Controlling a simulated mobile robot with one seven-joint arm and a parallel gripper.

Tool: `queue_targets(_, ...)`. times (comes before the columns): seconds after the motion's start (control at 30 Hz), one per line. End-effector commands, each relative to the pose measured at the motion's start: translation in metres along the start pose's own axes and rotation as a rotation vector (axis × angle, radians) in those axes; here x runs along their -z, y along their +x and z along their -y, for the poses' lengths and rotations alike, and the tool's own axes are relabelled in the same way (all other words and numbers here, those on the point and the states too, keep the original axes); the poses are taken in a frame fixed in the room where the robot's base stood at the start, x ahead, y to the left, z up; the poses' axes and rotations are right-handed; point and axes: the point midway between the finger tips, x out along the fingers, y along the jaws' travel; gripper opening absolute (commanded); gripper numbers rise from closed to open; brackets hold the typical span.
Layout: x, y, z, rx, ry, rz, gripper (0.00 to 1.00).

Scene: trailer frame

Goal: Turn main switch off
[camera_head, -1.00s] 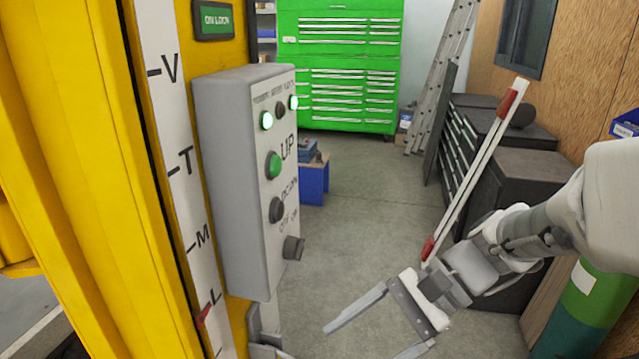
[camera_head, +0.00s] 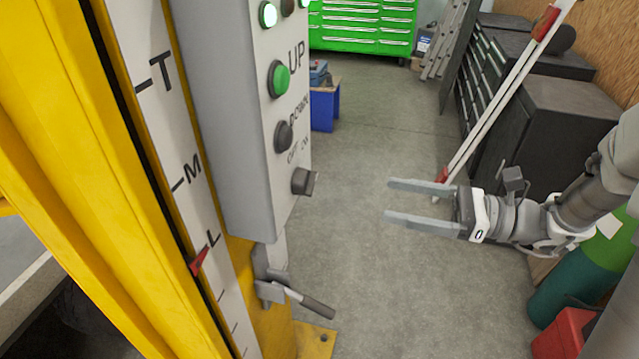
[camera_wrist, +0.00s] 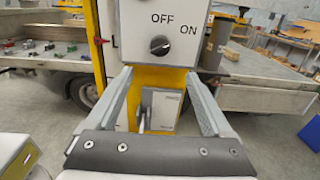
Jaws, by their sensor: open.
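The main switch (camera_head: 304,181) is a dark rotary knob low on the front of the grey control box (camera_head: 225,120). In the wrist view the knob (camera_wrist: 160,45) sits below OFF and ON labels, OFF above it and ON to its right. My gripper (camera_head: 390,203) is open and empty, to the right of the knob and apart from it, with its fingers pointing left toward the box. In the wrist view my fingers (camera_wrist: 168,82) frame the space below the knob, which appears just beyond and above the tips.
A green UP button (camera_head: 279,79) and a dark DOWN button (camera_head: 283,136) sit above the knob. A lever (camera_head: 305,300) sticks out below the box on the yellow post (camera_head: 60,150). A red and white bar (camera_head: 500,95) leans behind my arm. The floor between is clear.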

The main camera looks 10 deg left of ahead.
Motion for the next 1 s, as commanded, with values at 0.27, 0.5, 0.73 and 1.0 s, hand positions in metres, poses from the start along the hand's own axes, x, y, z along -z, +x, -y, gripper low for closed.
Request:
queue_targets(0.27,0.001,0.063,-0.002,-0.007,-0.001,-0.001,0.85)
queue_targets(0.5,0.001,0.111,-0.002,-0.006,-0.001,-0.001,0.85)
queue_targets(0.73,0.0,0.135,-0.001,-0.003,-0.002,-0.001,0.85)
queue_targets(1.0,0.0,0.139,-0.001,-0.001,-0.001,-0.001,0.85)
